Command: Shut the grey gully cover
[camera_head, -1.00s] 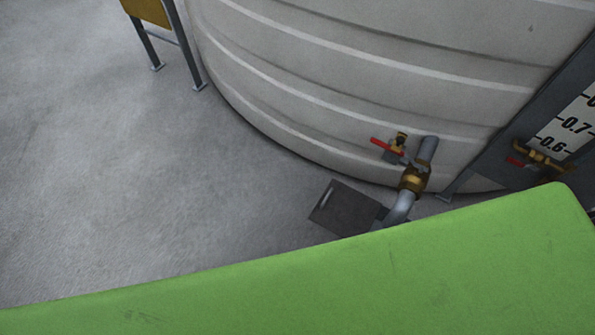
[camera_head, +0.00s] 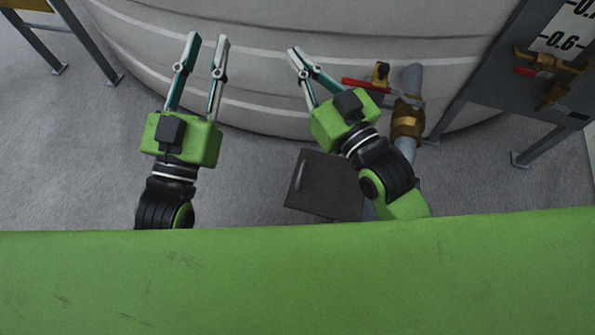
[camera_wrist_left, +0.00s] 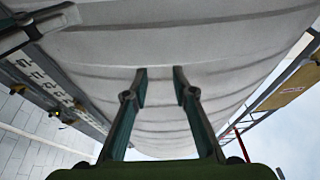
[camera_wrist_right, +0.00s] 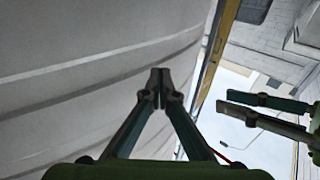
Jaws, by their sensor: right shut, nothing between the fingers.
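The dark grey gully cover (camera_head: 318,187) shows at floor level in front of the tank, with a pale handle near its left edge. My right arm and my green body hide its right side and near end. I cannot tell how far it is tilted. My left gripper (camera_head: 207,40) is open and empty, up and left of the cover; its spread fingers show in the left wrist view (camera_wrist_left: 160,72). My right gripper (camera_head: 294,51) is shut and empty, above and beyond the cover in the picture; its fingertips meet in the right wrist view (camera_wrist_right: 160,72). Neither touches the cover.
The big pale tank (camera_head: 255,60) rises behind both grippers. A grey pipe with a brass valve (camera_head: 407,120) and a red lever (camera_head: 366,84) stand right of my right gripper. A metal frame (camera_head: 480,90) stands further right. Bare floor (camera_head: 60,150) lies at left.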

